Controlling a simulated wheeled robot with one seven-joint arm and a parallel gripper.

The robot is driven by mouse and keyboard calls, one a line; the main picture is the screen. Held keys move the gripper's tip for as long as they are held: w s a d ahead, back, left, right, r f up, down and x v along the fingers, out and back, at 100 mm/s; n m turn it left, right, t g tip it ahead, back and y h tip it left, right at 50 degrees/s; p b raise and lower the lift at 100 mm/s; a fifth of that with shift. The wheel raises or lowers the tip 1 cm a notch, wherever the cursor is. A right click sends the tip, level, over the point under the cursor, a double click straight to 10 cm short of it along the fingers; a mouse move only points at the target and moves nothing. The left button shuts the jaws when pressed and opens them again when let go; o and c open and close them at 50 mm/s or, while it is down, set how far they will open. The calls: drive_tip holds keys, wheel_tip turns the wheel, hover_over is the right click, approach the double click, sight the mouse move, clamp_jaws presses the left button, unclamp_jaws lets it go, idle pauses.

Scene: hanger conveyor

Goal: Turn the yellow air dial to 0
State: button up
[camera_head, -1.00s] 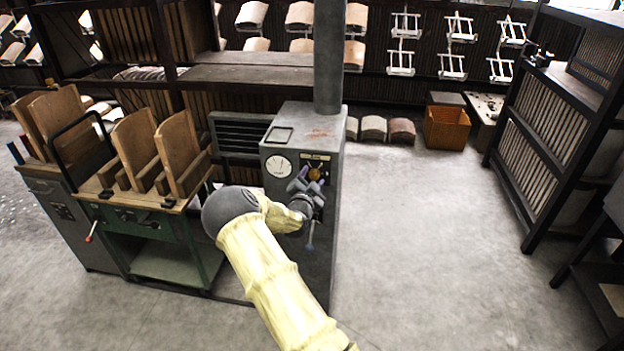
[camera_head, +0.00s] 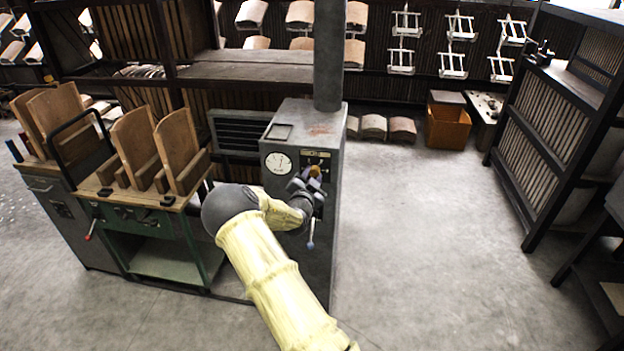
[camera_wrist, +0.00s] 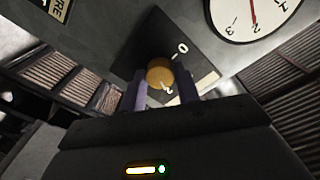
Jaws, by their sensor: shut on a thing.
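The yellow air dial (camera_head: 315,171) is on the front of a grey machine cabinet (camera_head: 301,130), to the right of a round white gauge. In the wrist view, the dial (camera_wrist: 159,74) sits between the two fingers of my gripper (camera_wrist: 160,92), which is shut on it. In the head view, my gripper (camera_head: 307,184) partly covers the dial and the panel.
The gauge (camera_head: 278,163) has a red needle, seen in the wrist view (camera_wrist: 252,14). A blue-tipped lever (camera_head: 311,245) hangs below my gripper. A bench with wooden chair parts (camera_head: 180,152) stands to the left. The floor to the right is clear, with an orange crate (camera_head: 447,127) behind.

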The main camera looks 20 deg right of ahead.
drive_tip(key=n+b, duration=0.2)
drive_tip(key=n, duration=0.1)
drive_tip(key=shift+f, duration=0.2)
drive_tip(key=n+b, duration=0.2)
drive_tip(key=n, duration=0.1)
drive_tip(key=shift+n+b, duration=0.3)
drive_tip(key=n+t+b, duration=0.1)
drive_tip(key=n+b, duration=0.1)
drive_tip(key=n, duration=0.5)
drive_tip(key=shift+s+d, duration=0.1)
drive_tip(key=n+b, duration=0.1)
drive_tip(key=n, duration=0.3)
drive_tip(key=shift+n, duration=0.3)
drive_tip(key=n+y+b, duration=0.1)
drive_tip(key=n, duration=0.4)
drive_tip(key=shift+d+r+n+t, duration=0.1)
drive_tip(key=shift+r+n+t, duration=0.05)
drive_tip(key=shift+n+t, duration=0.2)
drive_tip(key=o, duration=1)
drive_tip(key=shift+c, duration=0.2)
